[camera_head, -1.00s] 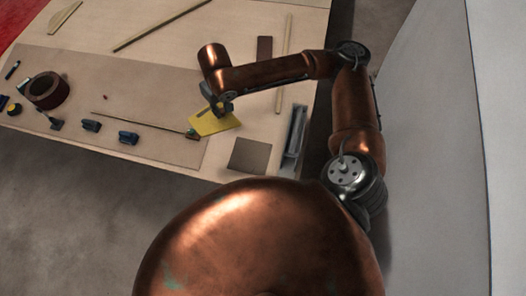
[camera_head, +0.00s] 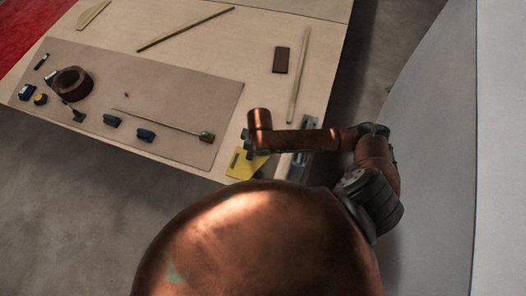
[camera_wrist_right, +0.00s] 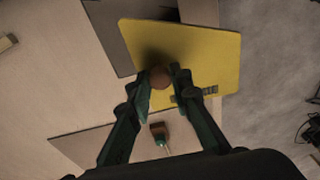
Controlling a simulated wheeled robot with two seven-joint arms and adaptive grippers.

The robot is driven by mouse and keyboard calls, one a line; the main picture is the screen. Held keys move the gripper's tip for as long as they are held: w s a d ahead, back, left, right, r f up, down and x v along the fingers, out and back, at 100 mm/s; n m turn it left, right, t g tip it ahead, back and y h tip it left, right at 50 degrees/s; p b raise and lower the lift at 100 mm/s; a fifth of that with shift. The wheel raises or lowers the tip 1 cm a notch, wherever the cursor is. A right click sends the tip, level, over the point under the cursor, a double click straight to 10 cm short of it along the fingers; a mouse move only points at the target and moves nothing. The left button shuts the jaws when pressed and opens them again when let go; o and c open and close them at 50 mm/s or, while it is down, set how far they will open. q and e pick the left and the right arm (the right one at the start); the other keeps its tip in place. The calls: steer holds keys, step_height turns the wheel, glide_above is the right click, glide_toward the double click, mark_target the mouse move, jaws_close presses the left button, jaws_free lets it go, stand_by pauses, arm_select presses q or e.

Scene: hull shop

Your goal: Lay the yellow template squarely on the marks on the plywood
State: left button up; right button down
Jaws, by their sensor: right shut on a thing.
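The yellow template (camera_head: 241,166) is near the table's front right edge in the head view, partly hidden by my arm and body. In the right wrist view, the template (camera_wrist_right: 205,50) fills the upper middle, with a round brown knob (camera_wrist_right: 160,77) on it. My right gripper (camera_wrist_right: 161,82) is shut on this knob; in the head view the gripper (camera_head: 247,147) is mostly covered by my arm. A dark square patch (camera_wrist_right: 108,35) shows partly beneath the template. I cannot tell the height of the template or make out marks. My left gripper is not in view.
A brown block (camera_head: 281,60) and wooden strips lie behind. A grey metal piece (camera_head: 305,128) is by the right edge.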

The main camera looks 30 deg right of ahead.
steer(key=d+f, duration=0.2)
steer(key=w+d+f, duration=0.1)
steer(key=d+f, duration=0.1)
steer(key=w+d+f, duration=0.1)
steer(key=d+f, duration=0.1)
steer(key=shift+w+d, duration=0.1)
steer(key=shift+w, duration=0.05)
steer(key=f, duration=0.3)
steer(key=shift+w+d+f, duration=0.1)
steer(key=shift+d, duration=0.2)
steer(key=shift+f, duration=0.4)
steer(key=c, duration=1.8)
jaws_free()
steer(key=shift+o, duration=0.2)
step_height(320, 180, up, 12)
steer(key=s+d, duration=0.1)
steer(key=shift+s, duration=0.15)
steer(key=shift+d, duration=0.1)
